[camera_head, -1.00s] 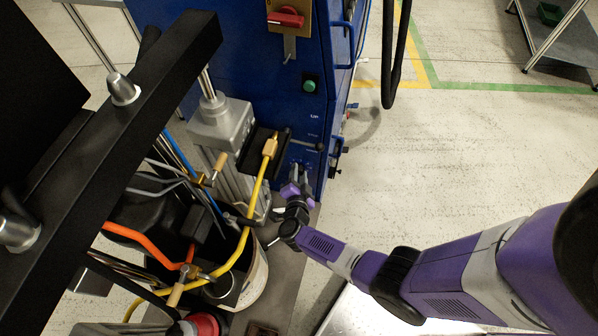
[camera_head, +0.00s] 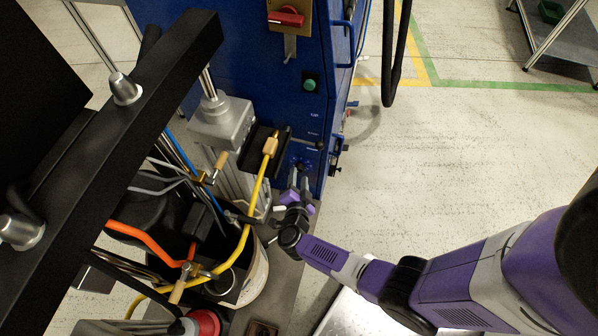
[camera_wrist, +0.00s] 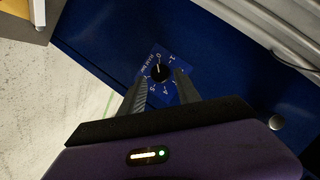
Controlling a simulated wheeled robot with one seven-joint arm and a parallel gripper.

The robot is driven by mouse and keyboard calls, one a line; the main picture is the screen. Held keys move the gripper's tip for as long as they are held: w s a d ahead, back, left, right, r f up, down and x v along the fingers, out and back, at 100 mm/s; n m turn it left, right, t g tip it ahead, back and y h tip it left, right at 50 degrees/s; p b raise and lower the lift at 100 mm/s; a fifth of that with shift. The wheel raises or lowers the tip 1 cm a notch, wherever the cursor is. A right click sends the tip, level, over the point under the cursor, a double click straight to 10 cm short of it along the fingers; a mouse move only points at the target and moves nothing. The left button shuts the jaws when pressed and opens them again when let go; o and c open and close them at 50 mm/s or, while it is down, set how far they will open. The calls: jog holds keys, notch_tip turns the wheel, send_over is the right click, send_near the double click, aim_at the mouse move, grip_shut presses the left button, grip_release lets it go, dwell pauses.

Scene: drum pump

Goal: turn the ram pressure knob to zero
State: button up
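The ram pressure knob (camera_wrist: 159,72) is small, round and black, at the centre of a blue dial plate with white numbers and lettering on the blue panel. In the wrist view my gripper (camera_wrist: 161,76) is open, with one grey finger on each side of the knob. I cannot tell whether the fingers touch it. A pale mark shows on the knob, but its exact setting is too small to read. In the head view my gripper (camera_head: 298,180) is at the lower front of the blue cabinet (camera_head: 255,65), where the knob is too small and partly covered to make out.
A yellow hose (camera_head: 252,205) and a white drum (camera_head: 255,280) stand close left of my gripper. A red switch (camera_head: 286,18) and green button (camera_head: 309,85) sit higher on the cabinet. A black cable (camera_head: 393,60) hangs to the right.

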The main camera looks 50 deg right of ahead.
jog(key=shift+v, duration=2.3)
jog(key=s+a+r+n+t+y, duration=0.2)
jog(key=s+a+r+n+y, duration=0.2)
jog(key=s+r+n, duration=0.3)
jog(key=s+a+r+n+t+y, duration=0.2)
jog(key=s+a+r+n, duration=0.3)
jog(key=r, duration=1)
jog(key=s+a+r+n+t+y, duration=0.3)
jog(key=s+a+r+n+y, duration=0.2)
jog(key=s+r+n, duration=0.3)
notch_tip(320, 180, up, 4)
jog(key=shift+s+a+n+y, duration=0.3)
jog(key=shift+s+n, duration=0.1)
jog(key=shift+s, duration=0.2)
